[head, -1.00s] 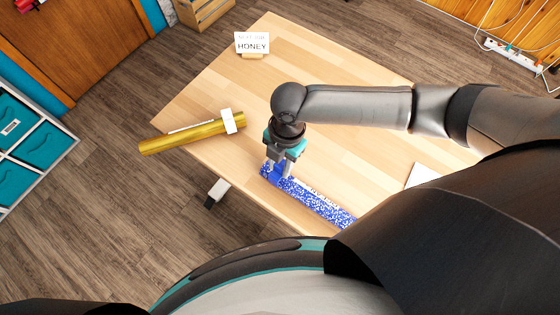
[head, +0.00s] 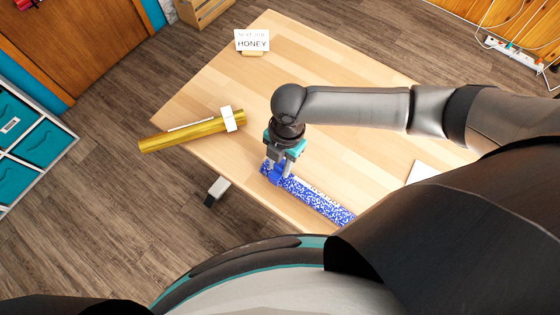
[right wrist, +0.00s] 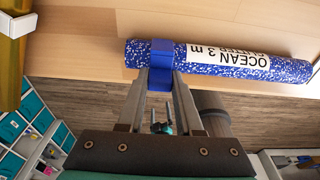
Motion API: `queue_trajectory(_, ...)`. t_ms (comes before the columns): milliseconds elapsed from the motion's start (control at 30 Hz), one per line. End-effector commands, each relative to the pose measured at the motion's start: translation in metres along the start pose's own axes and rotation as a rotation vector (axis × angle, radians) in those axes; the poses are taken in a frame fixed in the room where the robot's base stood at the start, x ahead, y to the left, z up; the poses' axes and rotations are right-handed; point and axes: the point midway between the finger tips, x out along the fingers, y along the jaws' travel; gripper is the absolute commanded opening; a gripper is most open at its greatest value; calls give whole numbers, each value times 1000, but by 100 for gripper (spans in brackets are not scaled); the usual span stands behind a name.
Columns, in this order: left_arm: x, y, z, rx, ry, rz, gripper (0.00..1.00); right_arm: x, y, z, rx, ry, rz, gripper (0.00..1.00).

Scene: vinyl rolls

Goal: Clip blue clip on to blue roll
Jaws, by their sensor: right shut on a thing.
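The blue roll (head: 320,202) is speckled with white and lies along the table's near edge. In the right wrist view the roll (right wrist: 270,68) carries a white label reading OCEAN GLITTER 3 m. The blue clip (right wrist: 161,57) crosses the roll near its left end, like a band over its surface. Whether it wraps fully around the roll is hidden. My right gripper (head: 277,169) points down at that end. In the wrist view the right gripper (right wrist: 160,82) is shut on the clip's lower part. My left gripper is not in view.
A gold roll (head: 185,134) with a white clip (head: 228,120) lies at the table's left, overhanging the edge. A HONEY card (head: 252,41) stands at the far corner. A white sheet (head: 421,173) lies at right. The middle of the table (head: 220,90) is clear.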

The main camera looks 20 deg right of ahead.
Motion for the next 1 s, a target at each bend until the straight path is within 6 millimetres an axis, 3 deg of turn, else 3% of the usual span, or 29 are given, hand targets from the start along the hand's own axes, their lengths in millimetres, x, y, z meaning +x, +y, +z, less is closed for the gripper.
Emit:
queue_trajectory(767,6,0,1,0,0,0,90,13,0,2,-1,0,0,0)
queue_trajectory(800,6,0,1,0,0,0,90,13,0,2,-1,0,0,37)
queue_trajectory(1000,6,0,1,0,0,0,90,12,0,2,0,0,0,60)
